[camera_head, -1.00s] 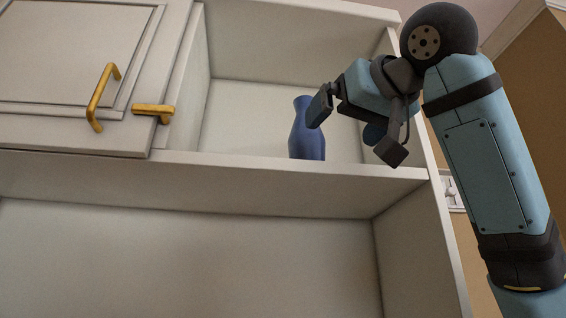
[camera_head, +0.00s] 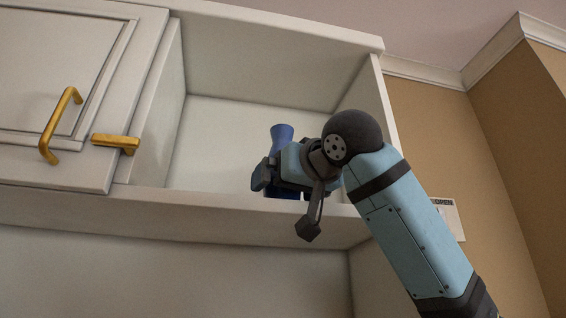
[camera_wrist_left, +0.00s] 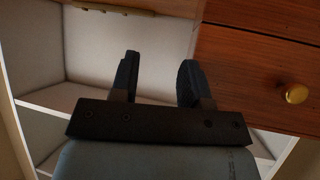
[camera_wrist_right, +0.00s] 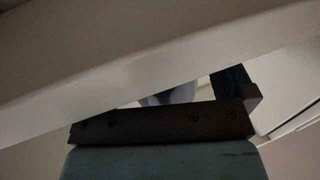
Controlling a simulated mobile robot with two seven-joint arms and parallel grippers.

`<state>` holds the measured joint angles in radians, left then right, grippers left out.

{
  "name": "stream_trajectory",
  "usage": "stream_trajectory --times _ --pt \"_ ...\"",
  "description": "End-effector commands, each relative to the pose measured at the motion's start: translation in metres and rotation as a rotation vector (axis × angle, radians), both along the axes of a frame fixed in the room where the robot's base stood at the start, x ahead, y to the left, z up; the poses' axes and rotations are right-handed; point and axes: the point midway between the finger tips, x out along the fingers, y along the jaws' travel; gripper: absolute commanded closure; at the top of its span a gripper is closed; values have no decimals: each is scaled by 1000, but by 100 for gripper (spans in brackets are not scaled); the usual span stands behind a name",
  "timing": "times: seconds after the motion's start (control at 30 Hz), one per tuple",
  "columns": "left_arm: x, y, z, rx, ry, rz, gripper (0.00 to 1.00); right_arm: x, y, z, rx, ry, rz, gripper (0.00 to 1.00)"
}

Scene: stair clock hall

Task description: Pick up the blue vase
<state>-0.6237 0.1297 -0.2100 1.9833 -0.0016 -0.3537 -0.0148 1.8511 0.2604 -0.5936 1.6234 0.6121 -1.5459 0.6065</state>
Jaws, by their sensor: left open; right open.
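The blue vase (camera_head: 282,132) stands upright in the open shelf compartment of the white cabinet. Its flared neck shows above my right gripper (camera_head: 285,202), and its middle is largely hidden behind it. My right gripper is open at the compartment's front edge, in front of the vase; I cannot tell whether they touch. In the right wrist view a pale bluish shape, probably the vase (camera_wrist_right: 180,95), shows beyond the gripper; only one finger is clear there. My left gripper (camera_wrist_left: 158,80) is open and empty, seen only in its wrist view.
The cabinet's shelf edge (camera_head: 180,203) runs just below the vase, and a pale board (camera_wrist_right: 110,75) crosses close in the right wrist view. A closed door with a gold handle (camera_head: 58,125) is at left. A wooden drawer front (camera_wrist_left: 260,80) is near my left gripper.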

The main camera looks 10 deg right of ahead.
Motion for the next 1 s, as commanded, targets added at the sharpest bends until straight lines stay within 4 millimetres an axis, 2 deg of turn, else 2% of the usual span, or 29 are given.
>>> stream_trajectory --times 0.1,0.37,0.6,0.63,0.87,1.0 --pt "0 -1 2 -14 10 19 57 12 3 1 0 1 0 0" --pt "-1 -2 -7 -22 25 31 57 13 4 -1 0 0 0 0" --pt "-1 -1 -5 -18 22 28 57 13 4 -1 0 0 0 55" --pt "-1 -1 -5 -18 22 28 57 13 4 0 0 -1 0 59" --pt "0 -1 -2 -19 17 28 57 13 4 0 1 0 0 59" --pt "-1 -1 -3 -17 16 25 57 12 4 7 2 -2 0 59"
